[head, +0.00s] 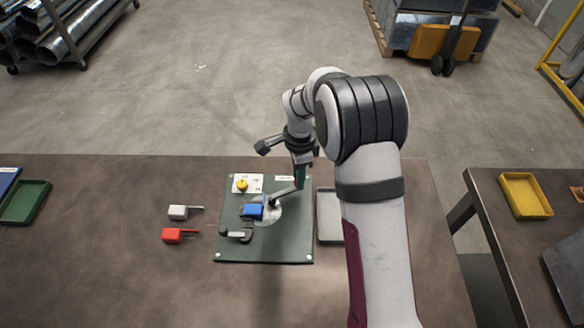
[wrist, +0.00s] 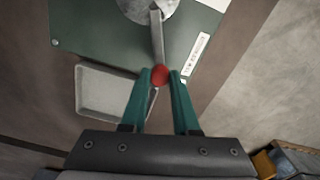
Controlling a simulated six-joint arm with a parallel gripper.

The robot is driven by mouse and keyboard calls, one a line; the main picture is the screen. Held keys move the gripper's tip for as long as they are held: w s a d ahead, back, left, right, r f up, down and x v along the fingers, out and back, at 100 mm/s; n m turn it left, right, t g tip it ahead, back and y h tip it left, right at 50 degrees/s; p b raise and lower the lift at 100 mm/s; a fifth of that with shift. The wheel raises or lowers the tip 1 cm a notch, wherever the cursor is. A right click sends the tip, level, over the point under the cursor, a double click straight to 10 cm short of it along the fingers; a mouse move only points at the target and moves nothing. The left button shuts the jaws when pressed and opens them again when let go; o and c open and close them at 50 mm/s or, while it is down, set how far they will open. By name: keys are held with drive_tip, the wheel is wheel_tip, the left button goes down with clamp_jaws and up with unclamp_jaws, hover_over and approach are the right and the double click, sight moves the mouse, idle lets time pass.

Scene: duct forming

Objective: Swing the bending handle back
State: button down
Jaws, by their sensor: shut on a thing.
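The bending handle is a grey metal bar (wrist: 157,38) running from a round silver disc (wrist: 148,8) to a red knob (wrist: 160,75). In the head view the bar (head: 284,194) points right and away from the disc (head: 268,213) on the green plate (head: 265,251). My gripper (wrist: 160,77) has its teal fingers shut on the red knob at the bar's end. In the head view my gripper (head: 299,180) is at the plate's far right, and the knob is hidden there. A blue block (head: 252,211) sits beside the disc's pivot.
A yellow knob (head: 242,185) is on a white panel at the plate's back left. A dark clamp (head: 238,234) is at its left front. White (head: 178,212) and red (head: 173,235) handled blocks lie left. A grey tray (head: 327,226) stands right, partly behind my arm.

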drive_tip(key=s+m, duration=0.2)
drive_tip(key=s+d+m, duration=0.1)
drive_tip(key=m, duration=0.1)
drive_tip(key=shift+s+d+m, duration=0.15)
drive_tip(key=shift+s+m, duration=0.15)
drive_tip(key=shift+s, duration=0.1)
drive_tip(key=s+m, duration=0.3)
drive_tip(key=shift+s+m, duration=0.1)
drive_tip(key=shift+m, duration=0.2)
drive_tip(key=s+m, duration=0.1)
drive_tip(key=s+a+m, duration=0.1)
drive_tip(key=m, duration=0.1)
drive_tip(key=s+m, duration=0.1)
drive_tip(key=shift+s+a, duration=0.25)
drive_tip(key=shift+a, duration=0.1)
drive_tip(key=shift+s+a+m, duration=0.6)
drive_tip(key=shift+m, duration=0.45)
drive_tip(key=shift+s+a+m, duration=0.55)
drive_tip(key=shift+s+m, duration=0.05)
drive_tip(key=shift+m, duration=0.45)
drive_tip(key=c, duration=0.7)
unclamp_jaws()
drive_tip(key=shift+o, duration=0.2)
